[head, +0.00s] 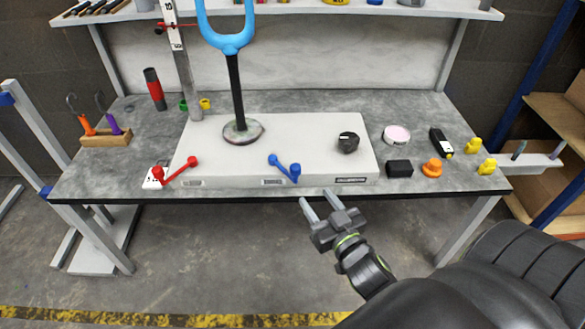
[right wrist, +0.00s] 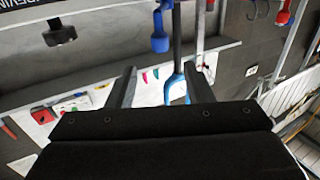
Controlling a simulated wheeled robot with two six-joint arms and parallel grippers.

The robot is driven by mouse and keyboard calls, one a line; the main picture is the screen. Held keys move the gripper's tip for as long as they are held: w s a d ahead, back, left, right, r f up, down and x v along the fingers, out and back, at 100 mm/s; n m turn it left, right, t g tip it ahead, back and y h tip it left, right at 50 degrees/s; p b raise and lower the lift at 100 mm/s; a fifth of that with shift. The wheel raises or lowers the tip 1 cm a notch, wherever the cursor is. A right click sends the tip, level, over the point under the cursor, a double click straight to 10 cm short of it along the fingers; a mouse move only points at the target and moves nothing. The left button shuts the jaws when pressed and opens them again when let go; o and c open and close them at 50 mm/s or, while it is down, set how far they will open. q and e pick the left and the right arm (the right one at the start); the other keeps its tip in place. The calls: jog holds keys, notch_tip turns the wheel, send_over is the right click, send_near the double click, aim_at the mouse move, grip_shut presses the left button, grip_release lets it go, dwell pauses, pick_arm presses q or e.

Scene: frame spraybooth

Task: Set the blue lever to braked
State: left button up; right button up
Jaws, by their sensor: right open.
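The blue lever (head: 284,166) is on the front edge of the white box (head: 330,130) on the bench. It lies slanted, with one round end up and left and the thicker end down and right. A small label below it is too small to read. In the right wrist view a blue knob end of the lever (right wrist: 160,32) shows above the fingers. My right gripper (head: 315,196) is open and empty, in front of the box and just below and right of the lever, not touching it. Its fingers (right wrist: 160,72) show apart in the wrist view. My left gripper is not in view.
A red lever (head: 175,172) is left on the same box; a black knob (head: 348,142) is on its right. A blue fork on a black rod (head: 235,90) stands behind. A black block (head: 399,168) and orange piece (head: 432,168) lie right. The floor in front is clear.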

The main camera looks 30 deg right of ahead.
aim_at(298, 173)
jog(key=w, duration=0.4)
jog(key=w+d, duration=0.1)
jog(key=w, duration=0.6)
jog(key=shift+w+d, duration=0.15)
jog(key=shift+w, duration=0.25)
grip_shut()
